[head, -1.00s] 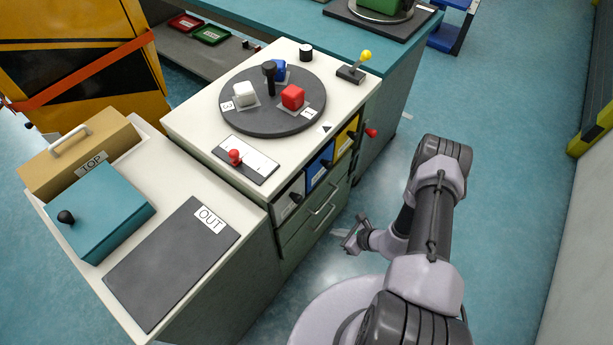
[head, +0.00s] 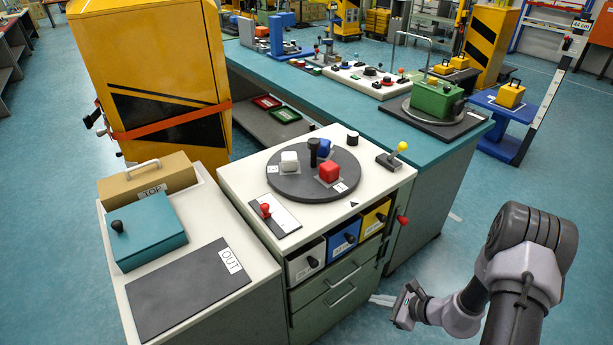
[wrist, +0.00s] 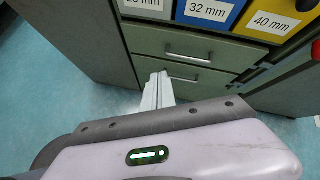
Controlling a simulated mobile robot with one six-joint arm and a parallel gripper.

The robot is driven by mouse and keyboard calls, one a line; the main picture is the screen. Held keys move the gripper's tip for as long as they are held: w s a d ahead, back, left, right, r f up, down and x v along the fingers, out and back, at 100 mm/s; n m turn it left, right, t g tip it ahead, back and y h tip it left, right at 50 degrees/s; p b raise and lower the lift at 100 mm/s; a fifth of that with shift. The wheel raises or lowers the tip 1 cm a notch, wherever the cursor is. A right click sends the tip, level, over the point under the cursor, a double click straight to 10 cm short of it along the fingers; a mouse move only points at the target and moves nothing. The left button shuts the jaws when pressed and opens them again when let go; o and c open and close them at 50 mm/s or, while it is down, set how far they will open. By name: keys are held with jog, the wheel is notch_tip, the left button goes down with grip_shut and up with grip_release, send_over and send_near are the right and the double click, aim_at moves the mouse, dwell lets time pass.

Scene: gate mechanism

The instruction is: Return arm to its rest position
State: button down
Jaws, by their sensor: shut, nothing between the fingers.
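My arm is folded at the lower right of the head view. My gripper (head: 398,308) is low in front of the drawer cabinet (head: 345,310), apart from it as far as I can tell. In the wrist view the fingers (wrist: 158,90) lie together, shut with nothing between them. Behind them are the lower drawer handles (wrist: 188,58) and drawers labelled 32 mm (wrist: 207,11) and 40 mm (wrist: 272,20).
The cabinet top carries a dark turntable (head: 290,188) with white, blue and red blocks, and a yellow-knobbed lever (head: 397,153). A red knob (head: 402,219) sticks out at the cabinet's right side. Blue floor (head: 440,250) is open right of the cabinet.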

jog(key=s+a+r+n+g, duration=0.1)
jog(key=a+r+n, duration=0.2)
jog(key=r, duration=0.5)
jog(key=s+a+r+n+g, duration=0.1)
jog(key=a+r+n, duration=0.2)
jog(key=r, duration=0.6)
jog(key=s+a+r+n+g, duration=0.1)
jog(key=a+r+n, duration=0.25)
jog(key=r, duration=0.45)
jog(key=s+a+r+n+t+h, duration=0.1)
jog(key=s+r+n+t+h, duration=0.1)
jog(key=s+r+n+h, duration=0.3)
jog(key=s+r+n, duration=0.4)
jog(key=s+r, duration=0.6)
jog(key=s, duration=0.4)
jog(key=shift+r+n, duration=0.2)
jog(key=shift+n, duration=0.15)
